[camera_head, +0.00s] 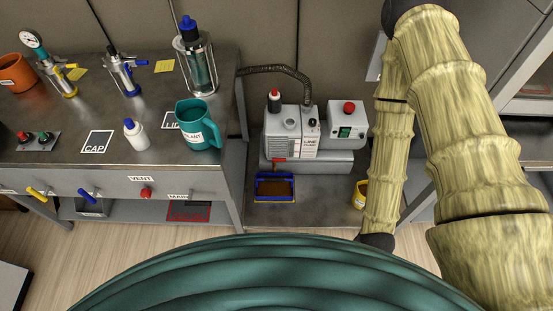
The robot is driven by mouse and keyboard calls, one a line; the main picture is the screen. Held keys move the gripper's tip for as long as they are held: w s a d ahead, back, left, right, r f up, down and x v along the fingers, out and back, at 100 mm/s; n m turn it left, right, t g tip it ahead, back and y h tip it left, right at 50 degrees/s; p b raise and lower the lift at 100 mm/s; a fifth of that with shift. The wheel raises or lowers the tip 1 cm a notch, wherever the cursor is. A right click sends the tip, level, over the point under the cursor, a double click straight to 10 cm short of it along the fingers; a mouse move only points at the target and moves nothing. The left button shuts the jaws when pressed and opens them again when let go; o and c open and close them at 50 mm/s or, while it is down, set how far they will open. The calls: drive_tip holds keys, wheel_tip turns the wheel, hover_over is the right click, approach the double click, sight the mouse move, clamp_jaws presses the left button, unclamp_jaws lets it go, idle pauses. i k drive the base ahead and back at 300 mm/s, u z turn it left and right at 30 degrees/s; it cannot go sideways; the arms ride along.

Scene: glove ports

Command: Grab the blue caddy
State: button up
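The blue caddy (262,187) is a small open tray with a blue rim and a brown inside. It sits low on the grey shelf in front of the pump, right of the bench leg. My arm, in a yellowish ribbed sleeve, comes down on the right side of the view, to the right of the caddy and apart from it. The arm's visible lower end is dark, and what lies beyond it is hidden. My gripper does not show.
The pump (290,135) stands right behind the caddy, with a dark hose (280,69) running left. A yellow cup (360,194) stands to the right, beside my arm. Wooden floor (130,245) lies in front.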

sight(268, 187)
drive_tip(key=k, duration=1.3)
drive_tip(key=u, duration=0.9)
drive_tip(key=i, duration=1.7)
drive_tip(key=z, duration=0.95)
